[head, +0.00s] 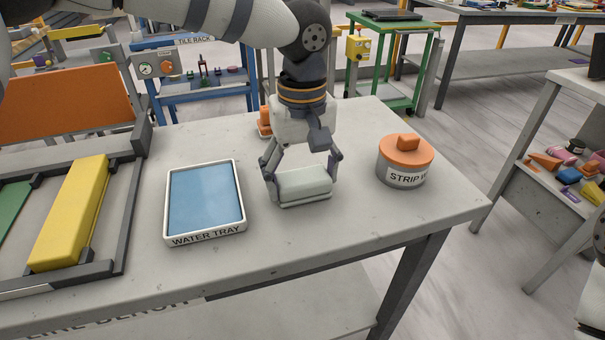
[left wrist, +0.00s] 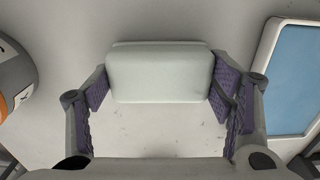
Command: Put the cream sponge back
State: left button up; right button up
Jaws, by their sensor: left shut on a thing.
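The cream sponge (head: 304,184) is a pale, rounded block on the stone slab bench, right of the water tray. My left gripper (head: 302,171) comes down from above and is shut on it, one finger at each end. In the left wrist view the sponge (left wrist: 160,76) sits level between the finger pads (left wrist: 160,88). A thin pale edge shows along one side of it; I cannot tell whether this is a dish or part of the sponge. Whether it touches the bench is hard to tell.
The blue water tray (head: 204,198) is left of the sponge; a grey tub with an orange lid (head: 405,150) is right. An orange item (head: 265,117) stands behind my gripper. A frame with a yellow bar (head: 70,215) fills the left. The bench front (head: 350,225) is clear.

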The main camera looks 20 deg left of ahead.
aim_at(302, 176)
pick_arm(q)
jog(key=o, duration=1.1)
jog(key=shift+f, duration=0.15)
notch_tip(302, 176, up, 12)
jog(key=shift+r, duration=0.2)
